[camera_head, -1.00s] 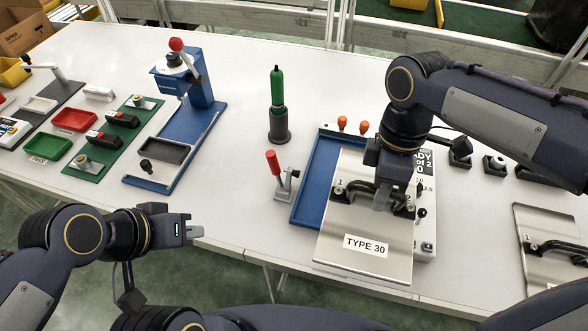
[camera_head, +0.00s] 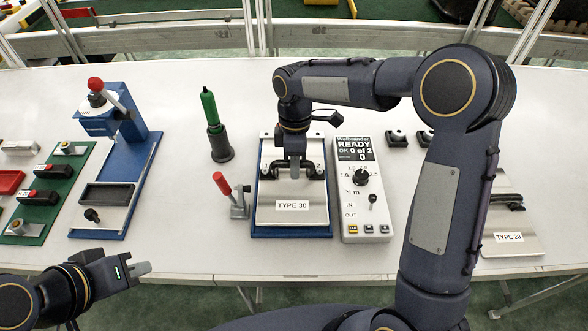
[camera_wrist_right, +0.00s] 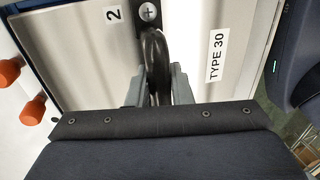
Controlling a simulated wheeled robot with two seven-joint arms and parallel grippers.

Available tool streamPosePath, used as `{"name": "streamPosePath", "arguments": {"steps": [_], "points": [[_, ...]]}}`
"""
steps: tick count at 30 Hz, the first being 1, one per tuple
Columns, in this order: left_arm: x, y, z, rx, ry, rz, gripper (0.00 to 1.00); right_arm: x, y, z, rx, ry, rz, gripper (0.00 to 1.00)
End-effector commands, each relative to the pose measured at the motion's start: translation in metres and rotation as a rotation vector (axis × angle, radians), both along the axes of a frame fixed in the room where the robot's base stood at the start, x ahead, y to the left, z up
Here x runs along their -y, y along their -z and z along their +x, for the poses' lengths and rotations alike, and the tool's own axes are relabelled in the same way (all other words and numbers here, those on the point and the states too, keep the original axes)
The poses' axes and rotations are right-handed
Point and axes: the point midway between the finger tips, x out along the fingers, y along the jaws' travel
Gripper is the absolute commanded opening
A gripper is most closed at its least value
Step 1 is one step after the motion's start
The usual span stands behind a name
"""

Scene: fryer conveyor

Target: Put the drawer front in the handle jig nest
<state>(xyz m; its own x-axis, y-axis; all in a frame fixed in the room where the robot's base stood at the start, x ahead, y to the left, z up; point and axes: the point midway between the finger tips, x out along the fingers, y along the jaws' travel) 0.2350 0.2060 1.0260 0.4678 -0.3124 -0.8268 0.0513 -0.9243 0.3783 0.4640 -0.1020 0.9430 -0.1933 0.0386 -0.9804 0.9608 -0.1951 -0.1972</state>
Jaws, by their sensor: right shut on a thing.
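The drawer front (camera_head: 291,216) is a silver panel labelled TYPE 30 with a black bow handle. It lies over the blue handle jig nest (camera_head: 291,232), whose blue rim shows along the front and left side. I cannot tell whether it is fully seated. My right gripper (camera_head: 292,172) is shut on the handle, which also shows between the fingers in the right wrist view (camera_wrist_right: 157,70). A red-handled toggle clamp (camera_head: 238,203) stands just left of the nest. My left gripper (camera_head: 142,269) is empty near the table's front edge; its finger gap is unclear.
A grey controller box (camera_head: 362,190) reading READY stands right of the nest. A green-handled screwdriver (camera_head: 215,125) stands in a dark holder behind left. A blue press (camera_head: 118,150) is further left. A TYPE 20 panel (camera_head: 510,235) lies at right.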

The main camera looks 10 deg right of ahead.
Motion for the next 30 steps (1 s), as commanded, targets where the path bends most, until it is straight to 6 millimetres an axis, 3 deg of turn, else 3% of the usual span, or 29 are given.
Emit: {"name": "streamPosePath", "arguments": {"steps": [10,21,22,27,30], "points": [[0.000,-0.002,0.000,0.000,0.000,0.000,0.00,-0.001,0.035,0.006,0.001,-0.001,0.000,0.00],[0.000,0.001,0.000,0.000,0.000,0.000,0.00,-0.001,0.041,0.006,0.002,-0.001,0.001,0.00],[0.000,0.001,0.000,0.000,0.000,0.000,0.00,-0.001,0.041,0.006,0.001,-0.001,0.000,0.21],[0.000,0.000,0.000,0.000,0.000,0.000,0.00,-0.001,0.040,0.006,0.001,0.000,0.000,0.41],[0.000,0.000,0.000,0.000,0.000,0.000,0.00,-0.001,0.040,0.006,0.001,-0.001,0.000,0.41]]}}
